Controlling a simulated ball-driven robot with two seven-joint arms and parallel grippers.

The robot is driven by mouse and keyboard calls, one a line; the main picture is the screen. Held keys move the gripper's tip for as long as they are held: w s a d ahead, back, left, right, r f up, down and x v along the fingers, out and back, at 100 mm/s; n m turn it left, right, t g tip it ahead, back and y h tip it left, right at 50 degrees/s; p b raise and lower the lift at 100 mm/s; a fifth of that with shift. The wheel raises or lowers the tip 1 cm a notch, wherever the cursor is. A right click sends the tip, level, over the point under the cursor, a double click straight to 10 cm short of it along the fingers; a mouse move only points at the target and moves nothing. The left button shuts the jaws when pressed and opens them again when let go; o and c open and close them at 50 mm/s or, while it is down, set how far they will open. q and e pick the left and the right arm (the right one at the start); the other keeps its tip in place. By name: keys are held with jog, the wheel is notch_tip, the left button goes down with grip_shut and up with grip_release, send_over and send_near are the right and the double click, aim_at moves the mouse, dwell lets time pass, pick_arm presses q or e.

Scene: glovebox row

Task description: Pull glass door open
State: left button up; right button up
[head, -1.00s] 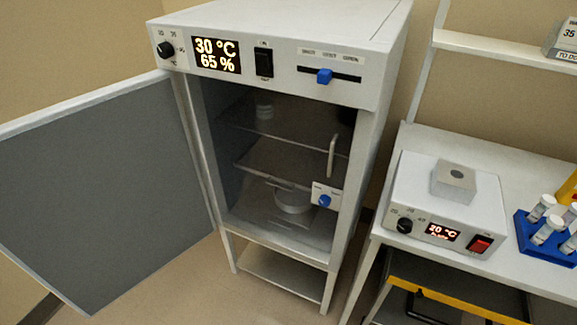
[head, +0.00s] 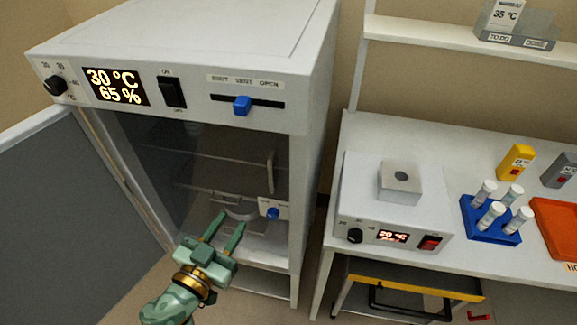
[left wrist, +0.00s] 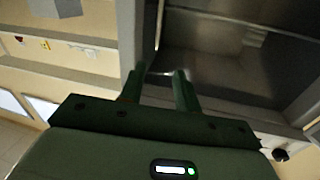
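The glass door (head: 195,165) is a dark see-through pane across the front of the white incubator cabinet (head: 300,170). It looks closed. A pale upright handle (head: 270,172) is at its right side. A small white latch plate with a blue knob (head: 273,212) is below the handle. The grey outer door (head: 60,210) stands swung open to the left. My left gripper (head: 227,221) is in front of the lower glass, left of and below the handle, with its fingers apart and nothing between them. In the left wrist view its fingers (left wrist: 160,80) are also apart. My right gripper is not in view.
A white bench (head: 370,135) stands to the right with a heater block unit (head: 395,205), a blue tube rack (head: 490,232) and an orange tray (head: 555,222). A yellow-edged drawer or cart (head: 415,283) is below it. A narrow gap separates cabinet and bench.

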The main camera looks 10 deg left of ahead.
pick_arm(q)
jog(key=n+p, duration=0.1)
jog(key=p, duration=0.1)
send_near(269, 170)
jog(key=x, duration=0.8)
jog(key=shift+w+r, duration=0.1)
jog(key=shift+w, duration=0.05)
grip_shut()
